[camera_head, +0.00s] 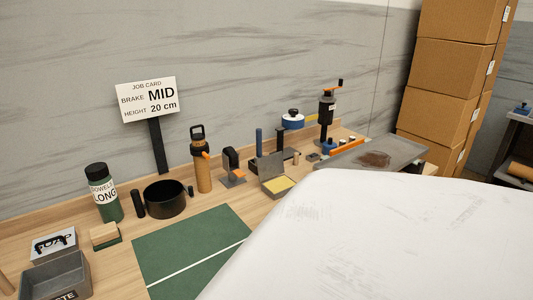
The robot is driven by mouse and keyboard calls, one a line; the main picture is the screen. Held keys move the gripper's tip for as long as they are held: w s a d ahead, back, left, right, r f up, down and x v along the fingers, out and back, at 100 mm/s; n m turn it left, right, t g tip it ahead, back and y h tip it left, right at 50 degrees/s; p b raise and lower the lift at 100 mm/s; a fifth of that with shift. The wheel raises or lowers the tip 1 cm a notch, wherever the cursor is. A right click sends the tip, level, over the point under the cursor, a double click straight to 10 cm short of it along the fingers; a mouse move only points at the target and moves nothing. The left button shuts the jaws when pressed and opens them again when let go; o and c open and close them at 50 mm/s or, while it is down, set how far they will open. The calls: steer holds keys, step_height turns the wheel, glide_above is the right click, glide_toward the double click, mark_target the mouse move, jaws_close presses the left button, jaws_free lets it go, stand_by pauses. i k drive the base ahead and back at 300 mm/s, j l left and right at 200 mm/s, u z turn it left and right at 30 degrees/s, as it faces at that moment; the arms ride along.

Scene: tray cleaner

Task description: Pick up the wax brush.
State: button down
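I cannot tell for sure which thing is the wax brush in this head view. A wooden block with a dark green underside (104,234) lies at the left of the bench. An open grey tin with a yellow filling (277,183) stands right of the green mat; the yellow may be wax. A dark blue upright handle (259,139) stands behind this tin, its lower part partly hidden. My gripper is not in view. A large white surface, likely my own arm, fills the lower right and hides the front of the bench there.
A green mat (180,248) lies mid-bench. A stained grey tray (405,150) lies at right, near stacked cartons (446,65). The job card (148,99) stands behind.

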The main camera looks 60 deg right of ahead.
mark_target(259, 131)
steer(key=k+z, duration=0.1)
steer(key=z, duration=1)
steer(key=k+j+z, duration=0.1)
steer(key=j+z, duration=0.15)
steer(key=z, duration=0.15)
steer(key=k+j+z, duration=0.1)
steer(key=z, duration=0.35)
steer(key=k+j, duration=0.1)
steer(key=j, duration=0.15)
steer(key=l+u, duration=0.1)
steer(key=u, duration=0.25)
steer(key=i+l+u, duration=0.1)
steer(key=u, duration=0.25)
steer(key=l+u, duration=0.1)
steer(key=u, duration=0.2)
steer(key=l+u, duration=0.3)
steer(key=l, duration=0.15)
steer(key=i+l+u, duration=0.1)
steer(key=l+u, duration=0.2)
steer(key=l, duration=0.2)
steer(key=l+u, duration=0.1)
steer(key=l, duration=0.4)
steer(key=k+l+u, duration=0.15)
steer(key=l, duration=0.4)
steer(key=k+l, duration=0.1)
steer(key=l, duration=1.3)
